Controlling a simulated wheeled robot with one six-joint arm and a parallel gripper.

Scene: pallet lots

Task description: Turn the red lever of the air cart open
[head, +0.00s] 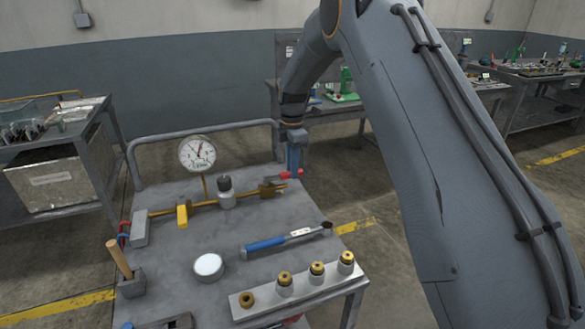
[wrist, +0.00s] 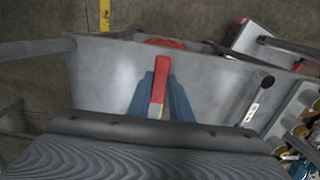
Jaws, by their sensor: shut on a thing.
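The air cart (head: 225,285) is a grey metal cart with a brass pipe (head: 160,211) along its back part. The red lever (head: 287,176) sits at the right end of that pipe, near a brass valve body (head: 266,190). My gripper (head: 294,165) comes down from above onto the lever. In the wrist view the red lever (wrist: 158,92) lies between the blue fingers of my gripper (wrist: 155,95), which are shut on it. The fingers hide part of the lever, and its turning angle is hard to tell. A pressure gauge (head: 197,153) stands behind the pipe.
A yellow handle (head: 182,215) sits further left on the pipe. A blue-handled wrench (head: 268,243), a white round tin (head: 208,266), a wooden-handled tool (head: 119,258) and a block with several brass-topped fittings (head: 270,303) occupy the cart top. A rail (head: 205,130) runs along its back.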

